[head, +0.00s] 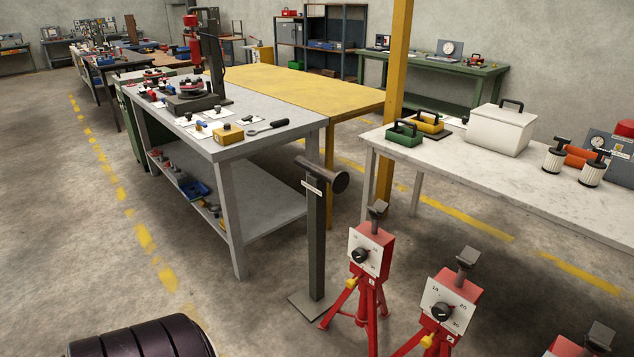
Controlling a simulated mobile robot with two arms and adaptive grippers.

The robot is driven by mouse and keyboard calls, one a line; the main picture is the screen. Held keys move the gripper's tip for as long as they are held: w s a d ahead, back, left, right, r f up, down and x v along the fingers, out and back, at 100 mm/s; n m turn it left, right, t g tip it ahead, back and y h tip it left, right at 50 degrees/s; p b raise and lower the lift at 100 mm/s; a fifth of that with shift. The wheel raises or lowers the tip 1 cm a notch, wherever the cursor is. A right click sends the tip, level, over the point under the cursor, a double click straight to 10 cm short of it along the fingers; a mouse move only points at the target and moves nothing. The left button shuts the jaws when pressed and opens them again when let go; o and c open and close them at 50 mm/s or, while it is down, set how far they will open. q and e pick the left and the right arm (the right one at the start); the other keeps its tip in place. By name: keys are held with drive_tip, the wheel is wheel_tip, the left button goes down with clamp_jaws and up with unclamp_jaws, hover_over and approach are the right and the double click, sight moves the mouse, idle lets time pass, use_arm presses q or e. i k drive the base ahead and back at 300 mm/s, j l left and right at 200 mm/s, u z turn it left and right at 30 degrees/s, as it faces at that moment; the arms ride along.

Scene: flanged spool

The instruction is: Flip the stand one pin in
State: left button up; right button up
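Three red stands are at the lower right: a near-middle one (375,236), another to its right (464,292), and one cut off by the bottom edge (565,346). The first two show a white plate with a black knob on the front, a dark block on top and red legs. A small yellow knob (351,283) sits below the plate of the first stand, and a similar yellow one (427,340) is on the second. I cannot read which stand is number one or tell how any pin is set. Neither gripper is in view.
A grey post (316,235) with a dark cylinder on top stands left of the red stands. A dark banded cylinder (140,342) is cut off at bottom left. A grey workbench (270,115) and a pale table (540,178) stand behind. Floor at left is clear.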

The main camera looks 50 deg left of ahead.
sight(350, 283)
drive_tip(key=u, duration=1.4)
